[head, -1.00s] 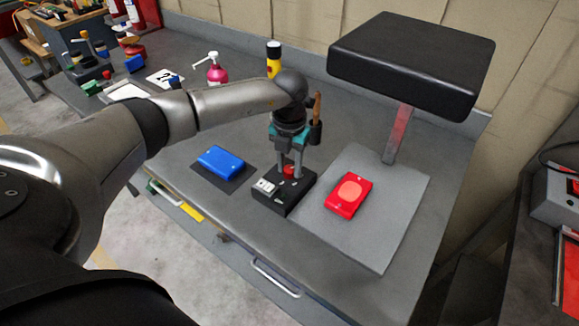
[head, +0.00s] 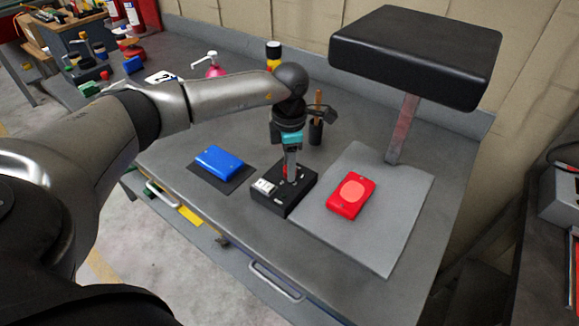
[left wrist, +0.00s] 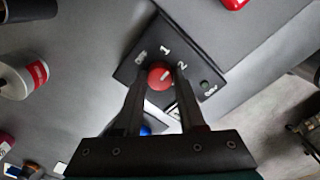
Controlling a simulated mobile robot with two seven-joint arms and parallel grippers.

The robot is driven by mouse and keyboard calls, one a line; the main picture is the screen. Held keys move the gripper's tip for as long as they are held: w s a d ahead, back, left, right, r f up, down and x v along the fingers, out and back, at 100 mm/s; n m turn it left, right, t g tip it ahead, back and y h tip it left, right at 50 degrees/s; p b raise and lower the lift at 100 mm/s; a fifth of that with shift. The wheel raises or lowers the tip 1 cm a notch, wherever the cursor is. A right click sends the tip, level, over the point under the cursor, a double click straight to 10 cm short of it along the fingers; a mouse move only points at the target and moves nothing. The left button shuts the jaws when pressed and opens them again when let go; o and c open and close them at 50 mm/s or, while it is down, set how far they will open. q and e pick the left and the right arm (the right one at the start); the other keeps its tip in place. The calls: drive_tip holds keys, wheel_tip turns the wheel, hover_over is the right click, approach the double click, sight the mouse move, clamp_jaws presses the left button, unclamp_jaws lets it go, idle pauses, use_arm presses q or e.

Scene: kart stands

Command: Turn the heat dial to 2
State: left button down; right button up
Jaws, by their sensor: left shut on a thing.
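The heat dial is a round red knob (left wrist: 160,75) on a black control box (head: 301,195), with the marks OFF, 1 and 2 around it in the left wrist view. A pale line on the knob seems to point towards the 2, but it is small and hard to read exactly. My left gripper (head: 290,174) comes down from above and is shut on the knob, with one finger on each side in the left wrist view (left wrist: 157,82). In the head view the fingers mostly hide the knob. My right gripper is not in view.
A black heater panel (head: 415,55) on a post overhangs a grey plate (head: 393,235) bearing a red case (head: 365,205) with a paler disc. A blue case (head: 220,161) lies on a dark mat left of the box. A dark cup (head: 315,132) stands behind the gripper.

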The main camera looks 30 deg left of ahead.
use_arm(q)
drive_tip(key=m+b, duration=0.1)
drive_tip(key=m, duration=0.5)
drive_tip(key=shift+b, duration=0.35)
idle(0.4)
drive_tip(key=c, duration=0.5)
unclamp_jaws()
wheel_tip(320, 180, up, 8)
drive_tip(key=shift+f, duration=0.2)
